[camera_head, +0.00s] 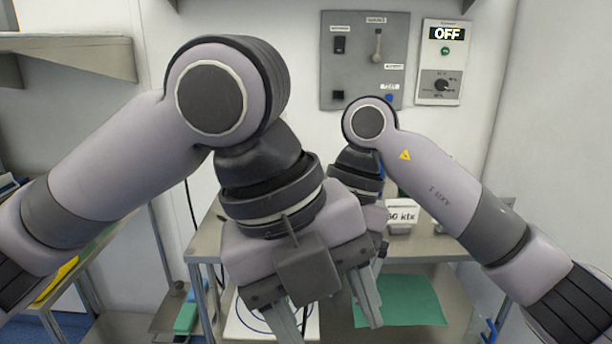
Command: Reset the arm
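My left arm comes in from the left, bends at a large joint, and its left gripper (327,312) points down in front of the table. Its two fingers are spread apart with nothing seen between them. My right arm comes in from the right and bends at a joint near the picture's middle. Its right gripper (378,246) is mostly hidden behind the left gripper, so its fingers cannot be made out clearly. The operating table (440,246) stands beneath and behind both grippers.
A grey switch panel (356,75) and a white control box (445,60) reading OFF hang on the back wall. A green mat (410,302) lies lower down. Shelves (70,60) are at the left.

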